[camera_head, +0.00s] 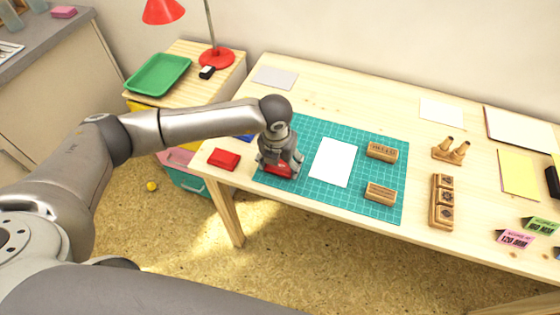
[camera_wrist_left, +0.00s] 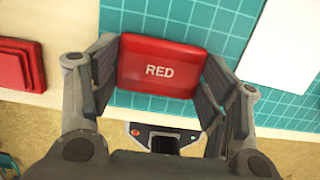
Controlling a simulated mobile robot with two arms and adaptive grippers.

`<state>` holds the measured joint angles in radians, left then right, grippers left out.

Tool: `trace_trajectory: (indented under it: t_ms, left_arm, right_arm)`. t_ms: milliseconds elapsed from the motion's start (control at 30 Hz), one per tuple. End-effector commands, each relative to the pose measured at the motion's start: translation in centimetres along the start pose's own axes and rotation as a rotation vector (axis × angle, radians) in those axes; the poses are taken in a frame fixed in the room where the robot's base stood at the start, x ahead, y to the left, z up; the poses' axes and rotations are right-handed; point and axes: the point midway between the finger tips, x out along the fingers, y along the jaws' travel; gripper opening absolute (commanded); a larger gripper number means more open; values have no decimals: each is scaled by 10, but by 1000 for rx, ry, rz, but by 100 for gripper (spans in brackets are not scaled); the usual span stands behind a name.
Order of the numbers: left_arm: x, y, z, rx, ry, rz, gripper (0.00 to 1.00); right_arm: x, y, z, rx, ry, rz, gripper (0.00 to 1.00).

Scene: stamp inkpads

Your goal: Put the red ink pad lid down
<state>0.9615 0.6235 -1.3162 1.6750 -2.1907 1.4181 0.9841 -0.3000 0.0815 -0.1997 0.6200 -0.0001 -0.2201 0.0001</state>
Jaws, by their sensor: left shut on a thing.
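The red ink pad lid (camera_wrist_left: 160,68), marked "RED", is between the fingers of my left gripper (camera_head: 281,166), which is shut on it. In the head view the red lid (camera_head: 279,170) shows under the gripper, over the left part of the teal cutting mat (camera_head: 316,200). I cannot tell whether it touches the mat. The red ink pad base (camera_head: 223,159) sits on the table left of the mat. It also shows at the left of the left wrist view (camera_wrist_left: 14,68). My right gripper is not in view.
A blue pad (camera_head: 245,138) is partly hidden behind my left arm. White paper (camera_head: 333,161) and two wooden stamps (camera_head: 382,151) (camera_head: 380,193) are on the mat. A wooden stamp tray (camera_head: 441,202) stands right of it. The table's front edge is close to the red base.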

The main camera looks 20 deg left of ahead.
Motion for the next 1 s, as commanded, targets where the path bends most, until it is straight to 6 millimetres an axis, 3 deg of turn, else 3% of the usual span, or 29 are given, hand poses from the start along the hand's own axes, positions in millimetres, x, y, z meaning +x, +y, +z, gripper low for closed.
trace_trajectory:
  t_ms: [100,133,267,767,1000]
  left_arm:
    - [5,0,-1,0,0,0,57]
    - [3,0,0,0,0,0,73]
    - [3,0,0,0,0,0,90]
    - [-6,0,1,0,-2,-1,91]
    - [-54,0,1,1,-6,-2,91]
  right_arm:
    - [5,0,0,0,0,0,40]
    - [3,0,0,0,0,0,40]
    - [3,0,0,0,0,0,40]
    - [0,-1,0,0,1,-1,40]
    - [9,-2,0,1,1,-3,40]
